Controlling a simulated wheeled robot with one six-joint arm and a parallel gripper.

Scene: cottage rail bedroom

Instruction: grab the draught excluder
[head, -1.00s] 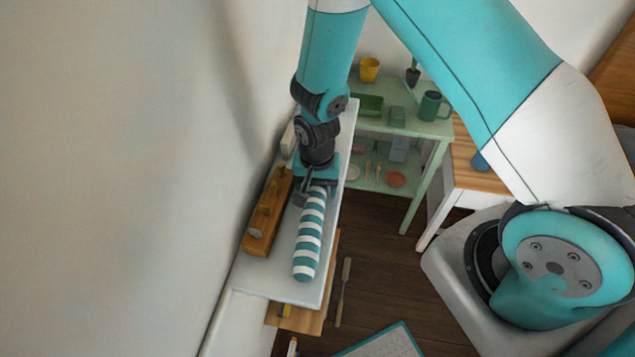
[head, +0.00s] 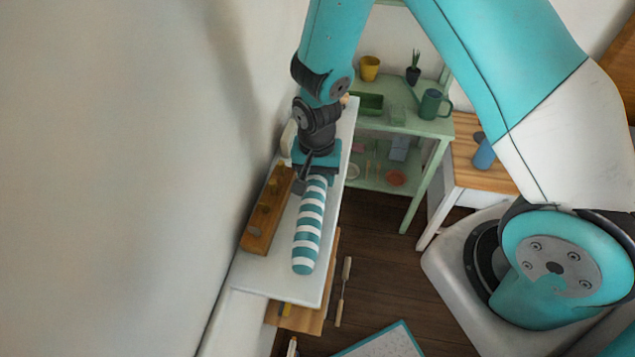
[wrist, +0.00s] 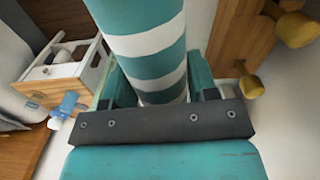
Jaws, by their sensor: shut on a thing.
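The draught excluder (head: 308,232) is a long teal-and-white striped roll. In the head view it lies along the length of the narrow white shelf (head: 284,284), its near end close to the shelf's front end. My gripper (head: 317,178) is shut on its far end. In the wrist view the striped roll (wrist: 151,50) runs between both fingers of my gripper (wrist: 160,88). It seems raised a little over the shelf, but the gap beneath is hard to judge. The far tip is hidden by my gripper.
A wooden peg rail (head: 262,226) lies left of the roll, near the wall. A green shelf unit (head: 418,128) with a yellow pot (head: 369,68) and green mug (head: 432,104) stands behind.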

